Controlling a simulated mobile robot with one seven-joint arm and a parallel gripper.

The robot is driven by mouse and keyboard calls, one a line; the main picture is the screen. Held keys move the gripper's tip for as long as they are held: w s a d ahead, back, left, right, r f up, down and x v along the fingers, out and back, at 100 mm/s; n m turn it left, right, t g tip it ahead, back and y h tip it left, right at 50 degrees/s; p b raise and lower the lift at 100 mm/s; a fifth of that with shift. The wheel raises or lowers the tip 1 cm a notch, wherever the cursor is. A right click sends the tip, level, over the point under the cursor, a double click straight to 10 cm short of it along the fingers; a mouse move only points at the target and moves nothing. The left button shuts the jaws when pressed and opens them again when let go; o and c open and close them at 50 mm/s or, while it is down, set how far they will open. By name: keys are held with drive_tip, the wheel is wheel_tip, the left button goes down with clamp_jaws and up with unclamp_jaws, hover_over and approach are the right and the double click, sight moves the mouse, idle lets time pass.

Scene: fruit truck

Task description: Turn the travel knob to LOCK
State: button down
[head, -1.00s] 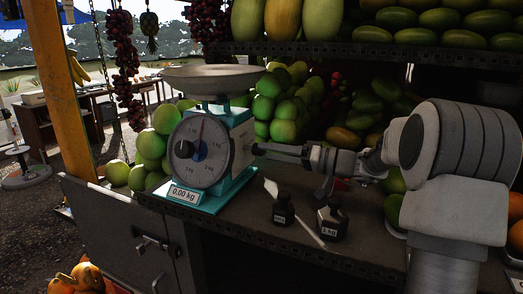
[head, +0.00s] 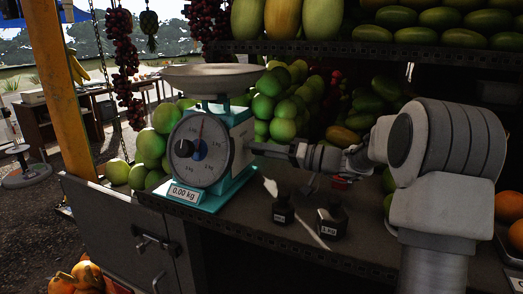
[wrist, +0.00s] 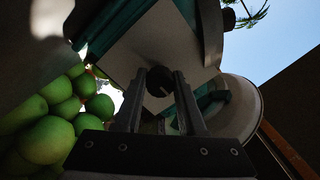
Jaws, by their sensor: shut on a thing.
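A teal and white dial scale (head: 238,140) with a metal pan (head: 212,76) stands on the counter, its display reading 0.00 kg. My gripper (head: 252,147) reaches its right side from the right. In the wrist view, a small dark round knob (wrist: 159,80) with a pale slanted line sits on the scale's pale side panel (wrist: 150,45), between the fingertips of my gripper (wrist: 160,86). The fingers are shut on this knob. In the head view the fingers hide it. No LOCK lettering is readable.
Two dark weights, one at left (head: 283,209) and one at right (head: 332,222), stand on the counter below my arm, with a pale thin scoop or stick (head: 305,225) between them. Green fruit (head: 275,100) is heaped behind the scale. A shelf (head: 330,48) of melons hangs above.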

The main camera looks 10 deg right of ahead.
drive_tip(key=shift+m, duration=0.4)
drive_tip(key=m+b, duration=0.1)
drive_tip(key=m, duration=0.2)
drive_tip(key=shift+m, duration=0.4)
drive_tip(key=m+p, duration=0.1)
drive_tip(key=m, duration=0.3)
drive_tip(key=shift+r+m, duration=0.1)
drive_tip(key=shift+m, duration=0.2)
drive_tip(key=m+p, duration=0.2)
drive_tip(key=m, duration=0.2)
drive_tip(key=shift+r+m+t+p, duration=0.1)
drive_tip(key=shift+m+t+p, duration=0.2)
drive_tip(key=m+p, duration=0.3)
drive_tip(key=m, duration=0.1)
drive_tip(key=shift+m, duration=0.4)
drive_tip(key=c, duration=0.5)
unclamp_jaws()
